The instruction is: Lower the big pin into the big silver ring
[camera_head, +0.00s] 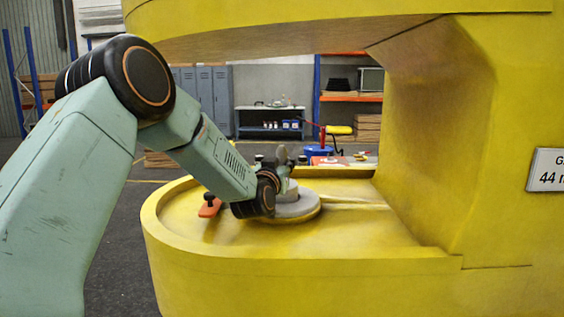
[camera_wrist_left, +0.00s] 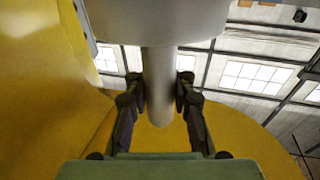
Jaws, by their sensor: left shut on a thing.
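The big silver ring (camera_head: 303,210) lies flat on the floor of the yellow boom end in the head view. My left arm reaches in from the left, and its wrist hides the left part of the ring. In the left wrist view, my left gripper (camera_wrist_left: 160,82) is shut on the narrow grey shaft of the big pin (camera_wrist_left: 158,100), with one finger on each side. The pin's much wider grey part (camera_wrist_left: 155,20) fills the top of that view. In the head view a pale part of the pin (camera_head: 290,188) shows just above the ring; how far it sits inside is unclear.
The yellow boom (camera_head: 300,270) has a raised rim around its rounded end, a thick wall at right and an overhang above. An orange piece (camera_head: 209,207) lies left of my wrist. Behind are a workbench with tools (camera_head: 340,160), shelves and lockers (camera_head: 205,90).

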